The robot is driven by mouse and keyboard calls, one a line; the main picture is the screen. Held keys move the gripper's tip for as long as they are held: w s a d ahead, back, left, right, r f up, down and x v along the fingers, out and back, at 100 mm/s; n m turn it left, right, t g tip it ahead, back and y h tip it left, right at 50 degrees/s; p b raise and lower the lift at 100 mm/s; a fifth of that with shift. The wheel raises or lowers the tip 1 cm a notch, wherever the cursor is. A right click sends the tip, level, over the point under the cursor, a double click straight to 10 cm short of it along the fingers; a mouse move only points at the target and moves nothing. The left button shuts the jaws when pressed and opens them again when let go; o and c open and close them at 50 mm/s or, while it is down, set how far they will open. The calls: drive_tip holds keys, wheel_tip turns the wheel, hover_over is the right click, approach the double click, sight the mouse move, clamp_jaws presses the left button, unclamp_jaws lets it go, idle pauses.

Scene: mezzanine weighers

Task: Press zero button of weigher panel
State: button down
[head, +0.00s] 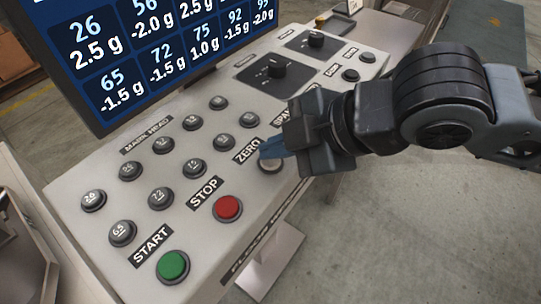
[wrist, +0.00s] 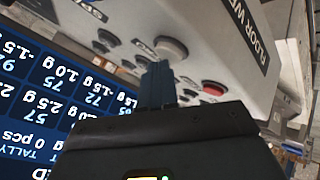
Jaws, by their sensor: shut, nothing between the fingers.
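The zero button (head: 270,164) is a round pale grey button beside the ZERO label (head: 247,150) on the weigher panel (head: 75,198). My gripper (head: 265,151) is shut and empty, its blue fingers reaching in from the right over the upper edge of this button and partly hiding it. In the wrist view the closed fingertips (wrist: 157,66) are just short of a large round button (wrist: 171,47) that appears to be the zero button. I cannot tell whether the fingers touch it; it does not look clearly pushed in.
The red stop button (head: 228,208) and green start button (head: 173,266) lie nearer along the panel. Several dark numbered buttons lie left of the gripper. A blue readout screen (head: 150,50) stands behind them. Black knobs (head: 271,72) are farther up the panel.

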sight(276, 162)
drive_tip(key=shift+f, duration=0.25)
idle(0.6)
drive_tip(key=shift+r+p, duration=0.3)
drive_tip(key=shift+r, duration=0.55)
drive_tip(key=shift+r+p, duration=1.7)
drive_tip(key=shift+r, duration=0.8)
